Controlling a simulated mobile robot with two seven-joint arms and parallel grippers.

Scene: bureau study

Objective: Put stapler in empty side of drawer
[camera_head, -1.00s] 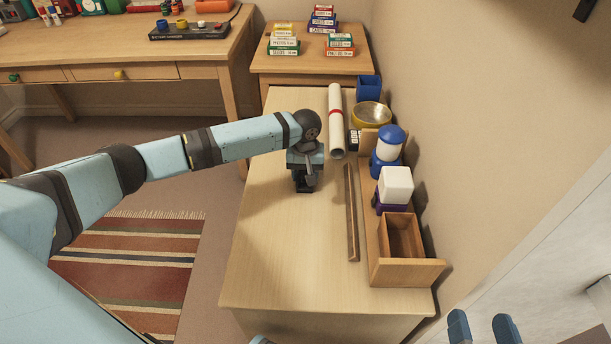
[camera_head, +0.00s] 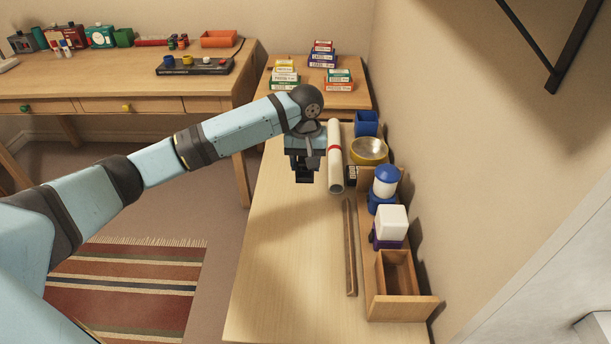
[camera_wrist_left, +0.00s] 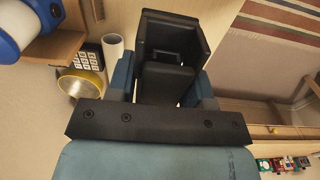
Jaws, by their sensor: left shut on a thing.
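My left gripper (camera_head: 303,166) is shut on a black boxy thing, which I take to be the stapler (camera_head: 303,177). It holds it above the light wooden cabinet top, left of the rolled paper. In the left wrist view the black stapler (camera_wrist_left: 170,50) sits between the blue fingers of the left gripper (camera_wrist_left: 165,85). The desk at the upper left has a drawer with a green knob (camera_head: 52,106) and a drawer with a yellow knob (camera_head: 150,105). Both look shut, and their insides are hidden. My right gripper is out of view.
A white rolled paper with a red band (camera_head: 335,165) lies beside the gripper. A brass bowl (camera_head: 370,151), blue cup (camera_head: 367,123), wooden strip (camera_head: 350,250) and wooden organizer (camera_head: 397,277) line the right side. The cabinet's near left top (camera_head: 280,270) is clear.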

